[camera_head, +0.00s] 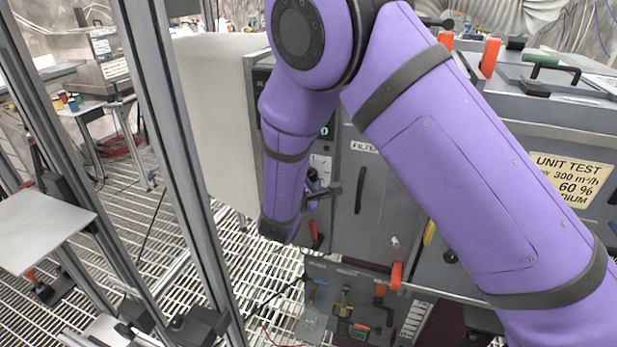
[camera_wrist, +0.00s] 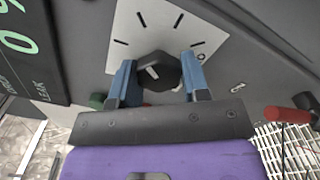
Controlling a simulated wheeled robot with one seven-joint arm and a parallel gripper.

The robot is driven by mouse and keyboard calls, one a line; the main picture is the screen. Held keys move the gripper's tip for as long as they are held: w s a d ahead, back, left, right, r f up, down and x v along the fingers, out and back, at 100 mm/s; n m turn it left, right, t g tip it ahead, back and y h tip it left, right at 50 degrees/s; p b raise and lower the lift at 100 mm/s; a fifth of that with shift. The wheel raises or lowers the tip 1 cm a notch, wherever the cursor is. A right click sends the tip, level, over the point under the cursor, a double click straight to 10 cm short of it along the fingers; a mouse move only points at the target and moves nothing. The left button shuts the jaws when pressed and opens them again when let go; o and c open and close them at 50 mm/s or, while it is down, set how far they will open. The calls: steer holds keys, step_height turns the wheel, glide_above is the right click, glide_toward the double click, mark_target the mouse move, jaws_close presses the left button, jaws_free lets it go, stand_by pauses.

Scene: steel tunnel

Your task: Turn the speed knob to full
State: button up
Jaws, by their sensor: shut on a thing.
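The speed knob (camera_wrist: 158,72) is a black faceted knob with a white pointer line, on a pale dial plate (camera_wrist: 188,22) with black tick marks, in the wrist view. My gripper (camera_wrist: 158,80) has its two blue fingers on either side of the knob, shut on it. The pointer line slants toward the picture's upper left. In the head view my purple arm hides most of the dial plate, and part of it shows beside the arm (camera_head: 322,165). The knob itself is not clear there.
A dark display (camera_wrist: 30,45) with green digits is left of the dial. A green part (camera_wrist: 97,101) and a red-handled part (camera_wrist: 287,114) are near the gripper. In the head view, a grey cabinet door (camera_head: 362,195) is right of my forearm, and metal posts (camera_head: 180,150) stand left.

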steer(key=m, duration=0.5)
steer(key=shift+r+m, duration=0.1)
steer(key=shift+m, duration=0.2)
steer(key=m, duration=0.4)
steer(key=shift+s+m, duration=0.1)
steer(key=shift+m, duration=0.3)
steer(key=o, duration=0.9)
steer(key=shift+r, duration=0.1)
steer(key=v, duration=1)
steer(key=shift+s+a, duration=0.2)
steer(key=shift+s, duration=0.15)
